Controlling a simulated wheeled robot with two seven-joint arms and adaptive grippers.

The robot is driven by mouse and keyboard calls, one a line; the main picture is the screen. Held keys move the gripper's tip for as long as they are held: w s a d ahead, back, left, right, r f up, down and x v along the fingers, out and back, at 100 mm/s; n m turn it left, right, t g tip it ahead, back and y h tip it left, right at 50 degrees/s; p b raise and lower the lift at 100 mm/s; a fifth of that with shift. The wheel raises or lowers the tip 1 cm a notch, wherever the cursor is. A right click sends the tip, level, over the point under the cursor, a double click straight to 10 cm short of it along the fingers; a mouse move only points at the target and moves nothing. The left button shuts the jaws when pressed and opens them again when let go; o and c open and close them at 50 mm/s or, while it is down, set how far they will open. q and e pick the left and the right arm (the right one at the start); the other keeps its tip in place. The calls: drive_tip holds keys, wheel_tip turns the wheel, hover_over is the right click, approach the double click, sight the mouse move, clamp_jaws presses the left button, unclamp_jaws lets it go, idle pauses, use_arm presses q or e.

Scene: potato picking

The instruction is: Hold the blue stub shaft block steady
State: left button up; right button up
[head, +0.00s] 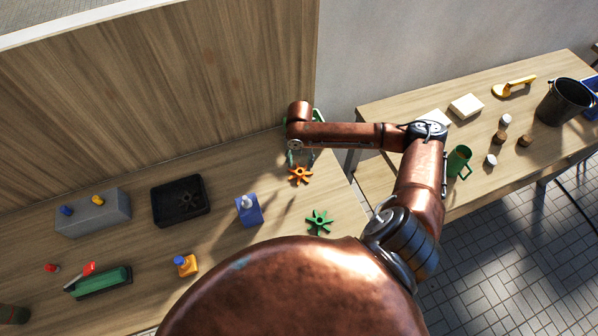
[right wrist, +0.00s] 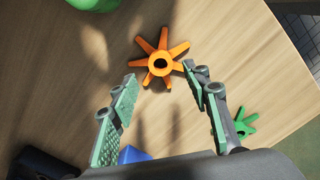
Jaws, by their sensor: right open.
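The blue stub shaft block (head: 249,212), with a pale shaft stub on top, stands upright on the left workbench. In the right wrist view only a corner of the blue block (right wrist: 132,154) shows behind my gripper body. My right gripper (head: 301,156) is open and empty, over the far right part of this bench. It is close above an orange star-shaped wheel (head: 300,175), apart from the blue block. In the right wrist view the orange wheel (right wrist: 161,64) lies just beyond the spread fingers (right wrist: 161,84). My left gripper is not in view.
A green star-shaped wheel (head: 319,222) lies right of the blue block. A black tray (head: 181,213), a grey block with colored plugs (head: 92,218) and an orange block with blue top (head: 185,265) are left. A second table (head: 480,170) stands right across a gap.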

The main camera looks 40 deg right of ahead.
sight(300, 169)
wheel_tip(300, 169, down, 2)
drive_tip(key=shift+w+d, duration=0.1)
drive_tip(key=shift+w, duration=0.05)
drive_tip(key=f, duration=0.3)
drive_tip(key=shift+s+d+p, duration=0.1)
drive_tip(key=shift+s+p, duration=0.1)
drive_tip(key=shift+p, duration=0.1)
drive_tip(key=shift+w+f, duration=0.1)
drive_tip(key=shift+w, duration=0.05)
drive_tip(key=c, duration=0.7)
clamp_jaws()
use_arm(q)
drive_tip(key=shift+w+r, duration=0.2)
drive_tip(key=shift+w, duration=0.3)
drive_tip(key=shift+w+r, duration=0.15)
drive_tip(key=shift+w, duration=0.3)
